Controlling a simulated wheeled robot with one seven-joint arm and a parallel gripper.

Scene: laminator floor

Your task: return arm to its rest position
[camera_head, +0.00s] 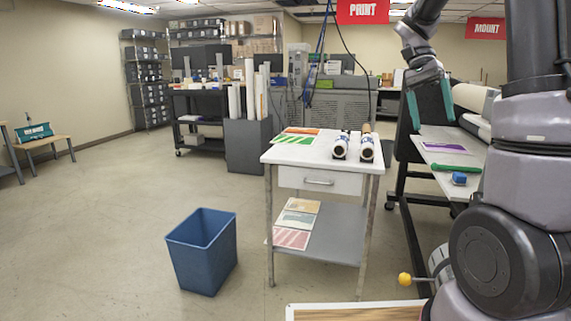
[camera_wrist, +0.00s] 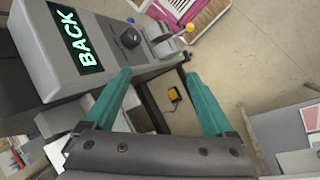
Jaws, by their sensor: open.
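My gripper (camera_head: 430,108) shows at the upper right of the head view, raised above the laminator bench (camera_head: 433,150). Its two teal fingers are spread apart and point downward, with nothing between them. That grey machine (camera_wrist: 108,22) carries a dark panel with the lit word BACK and a black knob. My arm fills the right side of the head view and hides part of the bench.
A white table (camera_head: 300,153) with two rolls stands left of the bench. A blue bin (camera_head: 202,252) stands on the floor. A green tool (camera_head: 456,168) and a blue block (camera_head: 459,179) lie on the bench. A yellow knob (camera_head: 405,279) sticks out low. The left floor is open.

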